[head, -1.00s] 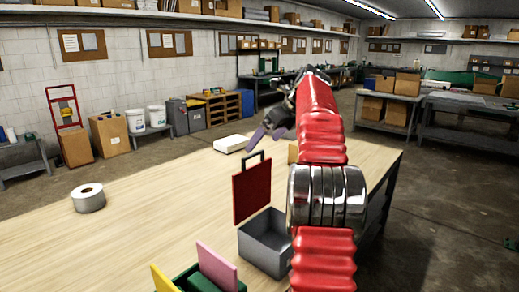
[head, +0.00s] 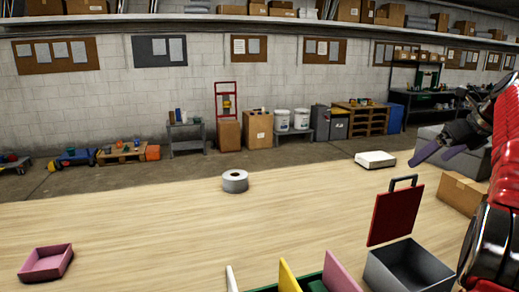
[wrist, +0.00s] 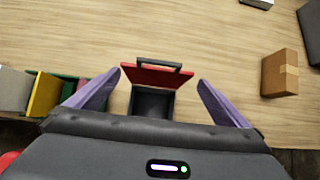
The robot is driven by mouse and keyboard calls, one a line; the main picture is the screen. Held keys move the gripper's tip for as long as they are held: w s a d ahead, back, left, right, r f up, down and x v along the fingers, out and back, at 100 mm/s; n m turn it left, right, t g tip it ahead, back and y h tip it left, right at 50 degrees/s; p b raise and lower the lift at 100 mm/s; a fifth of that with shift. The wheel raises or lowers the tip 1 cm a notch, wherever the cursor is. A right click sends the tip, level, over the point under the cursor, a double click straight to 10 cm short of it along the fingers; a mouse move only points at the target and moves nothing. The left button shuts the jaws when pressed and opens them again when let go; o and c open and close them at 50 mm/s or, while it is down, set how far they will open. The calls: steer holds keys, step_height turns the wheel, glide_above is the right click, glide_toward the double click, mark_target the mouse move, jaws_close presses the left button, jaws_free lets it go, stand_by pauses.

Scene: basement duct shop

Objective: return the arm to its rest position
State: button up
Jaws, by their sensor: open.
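My gripper (head: 441,153) is raised above the table at the right of the head view, with my red arm behind it. In the wrist view its two purple fingers (wrist: 159,97) are spread wide apart with nothing between them. Below and beyond them is a grey box with a red lid (wrist: 158,77). The lid stands open, and the box (head: 408,271) looks empty. The gripper does not touch it.
The wooden table (head: 150,222) holds a tape roll (head: 235,181), a pink tray (head: 46,263), a white case (head: 375,159), a cardboard box (wrist: 280,73) and a green holder with coloured panels (head: 286,277). The table's middle left is clear.

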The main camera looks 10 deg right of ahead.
step_height(320, 180, down, 7)
steer(key=s+d+n+g, duration=0.1)
steer(key=d+n, duration=0.1)
steer(key=n, duration=0.5)
steer(key=s+a+f+n+g+h, duration=0.1)
steer(key=s+a+f+n+g, duration=0.1)
steer(key=a+f+n, duration=0.5)
steer(key=s+a+f+n, duration=0.2)
steer(key=s+a+n, duration=0.5)
steer(key=a, duration=0.7)
steer(key=s+a+f+n, duration=0.2)
steer(key=s+a+n, duration=0.5)
steer(key=a, duration=0.7)
steer(key=s+a+f+n, duration=0.3)
steer(key=s+a+n, duration=0.3)
steer(key=a, duration=0.8)
steer(key=shift+s+a+n+t, duration=0.15)
steer(key=shift+s+n+t, duration=0.25)
steer(key=shift+s, duration=0.3)
